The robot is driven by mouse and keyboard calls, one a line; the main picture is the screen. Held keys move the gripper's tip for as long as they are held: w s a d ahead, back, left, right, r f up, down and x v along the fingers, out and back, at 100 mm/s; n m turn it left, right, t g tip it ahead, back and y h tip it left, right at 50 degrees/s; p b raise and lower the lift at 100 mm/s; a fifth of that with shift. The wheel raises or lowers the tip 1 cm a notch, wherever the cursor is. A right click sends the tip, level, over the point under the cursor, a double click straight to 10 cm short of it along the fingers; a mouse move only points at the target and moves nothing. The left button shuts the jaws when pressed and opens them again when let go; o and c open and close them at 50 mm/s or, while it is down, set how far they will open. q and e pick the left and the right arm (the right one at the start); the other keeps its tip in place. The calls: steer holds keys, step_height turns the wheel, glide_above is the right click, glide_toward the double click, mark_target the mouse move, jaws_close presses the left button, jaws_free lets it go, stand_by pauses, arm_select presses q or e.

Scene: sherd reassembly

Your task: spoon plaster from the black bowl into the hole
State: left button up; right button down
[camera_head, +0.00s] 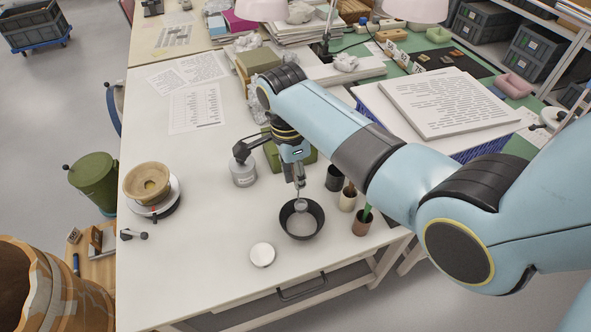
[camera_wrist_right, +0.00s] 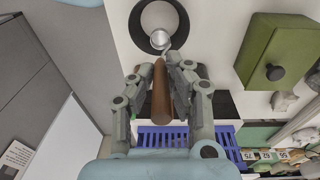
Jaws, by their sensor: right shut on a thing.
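The black bowl (camera_head: 285,222) stands on the white table and holds pale grey plaster (camera_head: 302,225). My right gripper (camera_head: 299,183) is above the bowl, pointing down, shut on the spoon. In the right wrist view the spoon's brown wooden handle (camera_wrist_right: 159,92) lies between the fingers of the right gripper (camera_wrist_right: 160,72). Its shiny metal head (camera_wrist_right: 160,40) shows over the black bowl (camera_wrist_right: 137,32); whether it touches the plaster is unclear. A tan round pot (camera_head: 147,178) sits on a white round stand (camera_head: 168,203) at the left. I cannot make out the hole clearly. My left gripper is not in view.
Right of the bowl stand a dark cup (camera_head: 334,178) and two small holders (camera_head: 347,198) with tools. A white round lid (camera_head: 262,254) lies in front; a grey jar (camera_head: 243,173) and a green box (camera_head: 274,153) stand behind. The table between pot and bowl is mostly clear.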

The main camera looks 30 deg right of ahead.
mark_target(298, 206)
steer(key=f+b, duration=0.2)
steer(key=f, duration=0.1)
steer(key=shift+a+b, duration=0.3)
steer(key=shift+b, duration=0.05)
steer(key=shift+f, duration=0.35)
steer(key=shift+s+d+f+b, duration=0.1)
steer(key=shift+f+b, duration=0.45)
steer(key=shift+f, duration=0.2)
step_height(298, 206, down, 2)
steer(key=shift+d+f+b, duration=0.1)
steer(key=shift+b, duration=0.5)
steer(key=shift+f, duration=0.35)
arm_select(q)
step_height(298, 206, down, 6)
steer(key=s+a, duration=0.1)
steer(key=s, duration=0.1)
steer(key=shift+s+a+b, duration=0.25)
steer(key=shift+b, duration=0.05)
arm_select(e)
steer(key=shift+f, duration=0.15)
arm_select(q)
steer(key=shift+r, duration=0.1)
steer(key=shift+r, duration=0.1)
